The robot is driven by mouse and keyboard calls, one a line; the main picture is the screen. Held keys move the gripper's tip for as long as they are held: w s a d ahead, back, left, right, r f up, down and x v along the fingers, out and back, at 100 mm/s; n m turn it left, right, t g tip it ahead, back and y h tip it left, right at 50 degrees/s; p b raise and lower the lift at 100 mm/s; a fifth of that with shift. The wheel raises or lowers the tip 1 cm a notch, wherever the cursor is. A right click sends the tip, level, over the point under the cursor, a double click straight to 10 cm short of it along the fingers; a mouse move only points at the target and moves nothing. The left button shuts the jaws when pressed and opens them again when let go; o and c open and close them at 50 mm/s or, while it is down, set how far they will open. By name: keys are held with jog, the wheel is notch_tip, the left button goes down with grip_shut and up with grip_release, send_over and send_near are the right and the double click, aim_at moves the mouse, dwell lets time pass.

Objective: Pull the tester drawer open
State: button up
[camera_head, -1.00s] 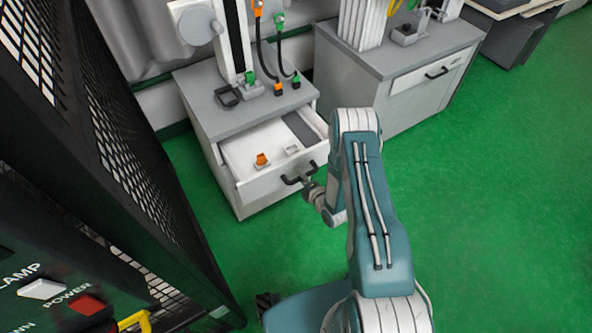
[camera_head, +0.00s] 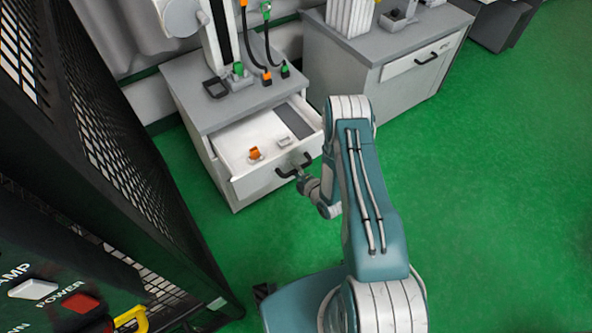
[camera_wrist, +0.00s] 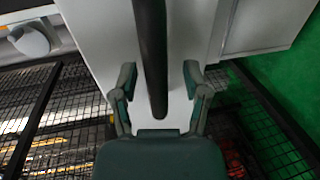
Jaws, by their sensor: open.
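The tester drawer (camera_head: 262,178) stands out from the front of the grey-topped cabinet (camera_head: 205,110). An orange piece (camera_head: 255,153) and a light socket-like piece (camera_head: 283,141) sit inside it. Its dark handle (camera_head: 293,166) is on the drawer front. My gripper (camera_head: 303,180) is at the handle in the head view. In the wrist view the dark handle bar (camera_wrist: 150,50) runs between the two open fingers of my gripper (camera_wrist: 158,85), with a gap on either side. Whether any finger touches the bar is hard to tell.
A second cabinet (camera_head: 390,85) with a closed drawer stands to the right. A black mesh cage (camera_head: 110,140) with a control panel (camera_head: 60,295) is on the left. Green floor (camera_head: 480,200) is clear on the right.

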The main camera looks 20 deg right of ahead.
jog(key=v, duration=1.2)
jog(key=shift+f, duration=0.1)
jog(key=w+d+r+m+g, duration=0.1)
jog(key=w+d+r+g, duration=0.1)
jog(key=w+r, duration=0.4)
notch_tip(320, 180, up, 22)
jog(key=w+m+g+h, duration=0.25)
jog(key=m+h, duration=0.25)
jog(key=m, duration=0.3)
jog(key=s+a+r+m+g+h, duration=0.1)
jog(key=s+a+r+m+g, duration=0.2)
jog(key=s+r+m, duration=0.6)
jog(key=s+a+r+m+g, duration=0.1)
jog(key=s+r, duration=0.3)
jog(key=s, duration=0.4)
jog(key=s+a+r+m+y, duration=0.1)
jog(key=s+a+r+m, duration=0.1)
jog(key=s, duration=0.6)
notch_tip(320, 180, up, 2)
jog(key=shift+s+a+r+m+g, duration=0.3)
jog(key=shift+s+a+g, duration=0.1)
jog(key=shift+a, duration=0.45)
